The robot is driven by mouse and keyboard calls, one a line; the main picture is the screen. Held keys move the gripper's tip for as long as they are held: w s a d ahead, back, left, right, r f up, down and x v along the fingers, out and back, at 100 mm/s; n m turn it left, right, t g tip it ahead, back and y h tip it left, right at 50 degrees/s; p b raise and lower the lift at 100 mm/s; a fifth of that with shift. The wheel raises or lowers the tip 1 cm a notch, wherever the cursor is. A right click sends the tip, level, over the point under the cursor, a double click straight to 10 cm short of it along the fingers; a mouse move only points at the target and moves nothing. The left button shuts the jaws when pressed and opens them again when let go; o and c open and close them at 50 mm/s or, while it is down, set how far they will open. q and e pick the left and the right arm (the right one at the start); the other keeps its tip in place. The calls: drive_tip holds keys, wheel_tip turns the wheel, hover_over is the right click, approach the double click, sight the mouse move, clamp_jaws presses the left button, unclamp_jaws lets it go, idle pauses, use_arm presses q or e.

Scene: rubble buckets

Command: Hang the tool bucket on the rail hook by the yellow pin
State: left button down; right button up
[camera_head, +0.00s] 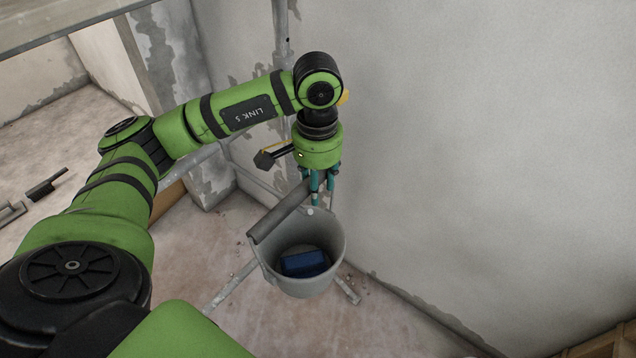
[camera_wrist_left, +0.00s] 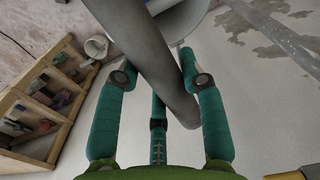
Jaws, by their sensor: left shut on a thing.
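The grey tool bucket (camera_head: 335,255) hangs below my left gripper (camera_head: 320,198) in the head view, off the floor, with a blue object (camera_head: 304,263) inside. Its thick grey handle grip (camera_head: 280,212) slants up to the teal fingers. In the wrist view the handle grip (camera_wrist_left: 150,55) passes between the fingers of my left gripper (camera_wrist_left: 160,80), which is shut on it; part of the bucket (camera_wrist_left: 180,18) shows at the top. A small yellow piece (camera_head: 345,97) shows behind my wrist joint; I cannot tell whether it is the pin. I cannot make out the hook.
A metal post (camera_head: 281,30) and a bar (camera_head: 60,28) stand at the upper left. The plain wall (camera_head: 480,150) is close on the right. In the wrist view a wooden shelf (camera_wrist_left: 55,75) with several items and a pale bucket (camera_wrist_left: 97,47) stand at the left.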

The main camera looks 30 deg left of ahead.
use_arm(q)
drive_tip(key=shift+w+a+b, duration=0.1)
drive_tip(key=shift+a+b, duration=0.5)
drive_tip(key=shift+a, duration=0.6)
drive_tip(key=shift+f+b, duration=0.8)
drive_tip(key=shift+b, duration=0.1)
drive_tip(key=shift+a+f, duration=0.15)
drive_tip(key=shift+a, duration=0.1)
drive_tip(key=c, duration=0.8)
unclamp_jaws()
drive_tip(key=shift+b, duration=0.3)
drive_tip(key=shift+o, duration=0.6)
drive_tip(key=shift+f, duration=0.15)
